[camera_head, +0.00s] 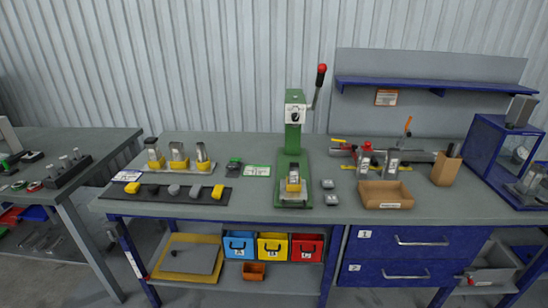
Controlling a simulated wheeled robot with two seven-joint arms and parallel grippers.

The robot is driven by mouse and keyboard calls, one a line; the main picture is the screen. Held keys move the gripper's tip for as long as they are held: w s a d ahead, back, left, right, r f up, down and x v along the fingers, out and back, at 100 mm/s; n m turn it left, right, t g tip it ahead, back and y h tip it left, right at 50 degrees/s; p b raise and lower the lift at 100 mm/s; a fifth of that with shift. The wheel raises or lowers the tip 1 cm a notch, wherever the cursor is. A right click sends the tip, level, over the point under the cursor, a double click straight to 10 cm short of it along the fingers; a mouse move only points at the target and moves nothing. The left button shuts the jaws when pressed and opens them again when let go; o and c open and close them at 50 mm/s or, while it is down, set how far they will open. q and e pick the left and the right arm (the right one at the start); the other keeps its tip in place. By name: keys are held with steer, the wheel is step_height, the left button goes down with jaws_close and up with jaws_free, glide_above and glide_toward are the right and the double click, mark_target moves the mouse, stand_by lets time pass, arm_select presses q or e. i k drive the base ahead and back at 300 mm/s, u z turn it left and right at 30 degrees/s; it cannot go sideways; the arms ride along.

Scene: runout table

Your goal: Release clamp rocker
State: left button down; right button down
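A grey fixture (420,156) lies along the back right of the bench. A lever with an orange grip (408,121) stands up from it, tilted slightly. A red part (367,147) sits at its left half, with a yellow-tipped piece (338,140) beside it. Which part is the clamp rocker is too small to tell. Two upright grey metal blocks (391,167) stand in front and hide some of the fixture. Neither of my grippers is in view.
A green press (293,140) with a red-knobbed lever (321,69) stands mid-bench. A brown holder (446,168) and blue frame (497,150) stand right. A blue shelf (430,84) overhangs behind.

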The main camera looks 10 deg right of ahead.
mark_target(234, 166)
steer(key=z, duration=0.25)
steer(key=i, duration=1.05)
steer(key=u, duration=0.55)
